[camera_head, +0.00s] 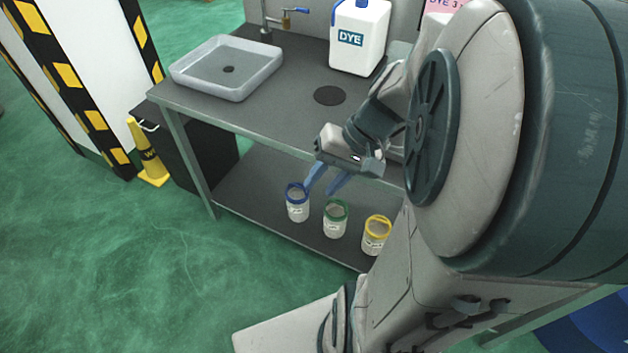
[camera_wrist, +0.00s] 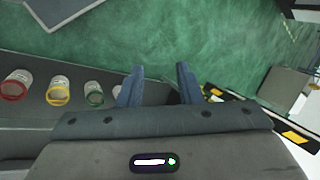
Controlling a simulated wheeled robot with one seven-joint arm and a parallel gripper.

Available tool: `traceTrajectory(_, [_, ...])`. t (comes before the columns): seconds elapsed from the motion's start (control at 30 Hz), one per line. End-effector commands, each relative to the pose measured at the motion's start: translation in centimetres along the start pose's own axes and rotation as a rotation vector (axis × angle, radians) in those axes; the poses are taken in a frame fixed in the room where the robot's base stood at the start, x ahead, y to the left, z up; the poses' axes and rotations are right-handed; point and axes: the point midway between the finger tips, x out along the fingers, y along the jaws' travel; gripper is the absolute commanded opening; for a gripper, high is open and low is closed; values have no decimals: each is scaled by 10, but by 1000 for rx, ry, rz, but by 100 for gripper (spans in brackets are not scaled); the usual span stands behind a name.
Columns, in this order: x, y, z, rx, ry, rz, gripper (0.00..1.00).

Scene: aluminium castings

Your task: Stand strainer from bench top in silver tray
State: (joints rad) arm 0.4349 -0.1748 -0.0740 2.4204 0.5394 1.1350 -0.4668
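My gripper (camera_head: 327,187) is open and empty in front of the bench's front edge, with its blue-grey fingers pointing down toward the lower shelf. In the wrist view my gripper (camera_wrist: 160,72) shows both fingers apart with only green floor between them. The bench top (camera_head: 290,92) is dark grey. I cannot make out a strainer on it, and my arm covers its right part. I cannot pick out a silver tray for certain; a shallow grey basin (camera_head: 255,84) stands at the bench's left end.
On the lower shelf stand pale jars with blue (camera_head: 297,205), green (camera_head: 336,220) and yellow (camera_head: 375,237) rims; a red-rimmed one (camera_wrist: 14,86) shows in the wrist view. A white DYE canister (camera_head: 358,40) stands at the back. A yellow cone (camera_head: 149,155) is left of the bench.

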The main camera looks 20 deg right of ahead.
Motion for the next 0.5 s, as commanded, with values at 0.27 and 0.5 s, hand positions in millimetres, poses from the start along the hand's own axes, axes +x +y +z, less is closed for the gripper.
traceTrajectory(0.27, [-3, -25, 31, -283, 126, 382, 32])
traceTrajectory(0.5, [-12, -34, 33, -388, 235, 478, 32])
